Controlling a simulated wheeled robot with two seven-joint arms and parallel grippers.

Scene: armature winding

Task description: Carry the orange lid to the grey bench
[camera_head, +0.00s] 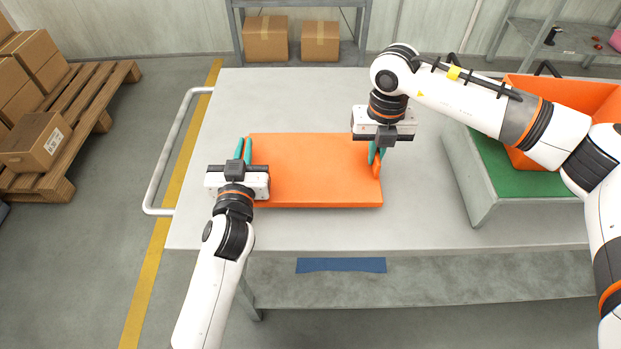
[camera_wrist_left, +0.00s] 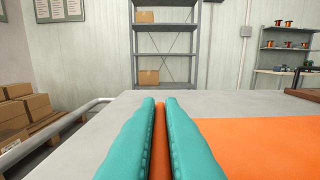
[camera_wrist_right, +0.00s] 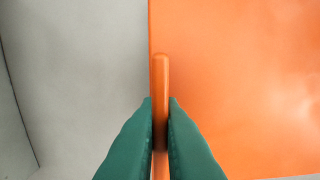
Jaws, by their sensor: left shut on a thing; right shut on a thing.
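The orange lid (camera_head: 315,172) is a flat rectangular panel lying level over the grey bench (camera_head: 420,225); I cannot tell whether it touches the top. My left gripper (camera_head: 243,152) is shut on the lid's left edge. In the left wrist view, the teal fingers (camera_wrist_left: 160,130) pinch an upright orange strip beside the flat lid (camera_wrist_left: 260,140). My right gripper (camera_head: 377,158) is shut on an upright orange part at the lid's right edge. In the right wrist view, the green fingers (camera_wrist_right: 160,130) grip that orange strip, with the lid's flat face (camera_wrist_right: 235,80) to the right.
An orange bin (camera_head: 565,100) stands on a grey, green-topped stand (camera_head: 485,185) at the right of the bench. A white rail (camera_head: 165,150) runs along the bench's left end. A pallet with boxes (camera_head: 85,110) is at far left. Bare bench top surrounds the lid.

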